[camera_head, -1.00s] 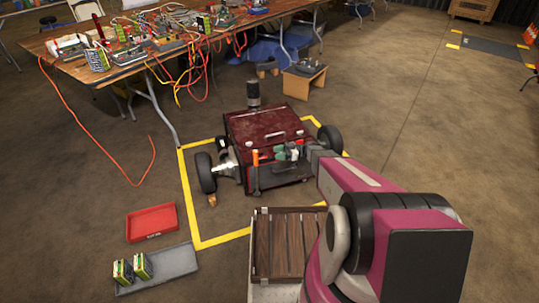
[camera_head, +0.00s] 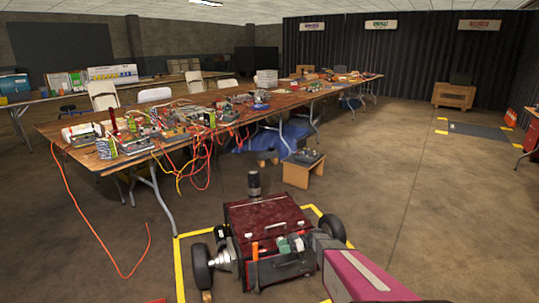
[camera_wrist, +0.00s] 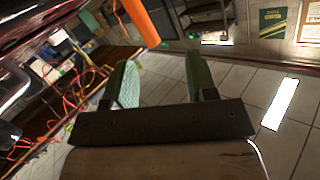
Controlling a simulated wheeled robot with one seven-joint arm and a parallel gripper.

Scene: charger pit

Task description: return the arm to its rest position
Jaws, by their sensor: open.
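My gripper (camera_head: 291,244) is at the near side of the dark red wheeled machine (camera_head: 264,217), at the end of my magenta arm, which comes in from the lower right. In the wrist view its two green fingers (camera_wrist: 162,85) are spread apart with nothing between them. An orange rod-like part (camera_wrist: 141,22) lies beyond the fingers at the top of that view. An orange part (camera_head: 255,251) also shows on the machine's near face, left of my gripper. Whether the gripper touches the machine cannot be told.
Yellow floor tape (camera_head: 178,265) surrounds the machine. A long cluttered table (camera_head: 95,160) with hanging cables stands behind it, and a small wooden stool (camera_head: 297,174) stands nearby. The floor at right (camera_head: 420,200) is open.

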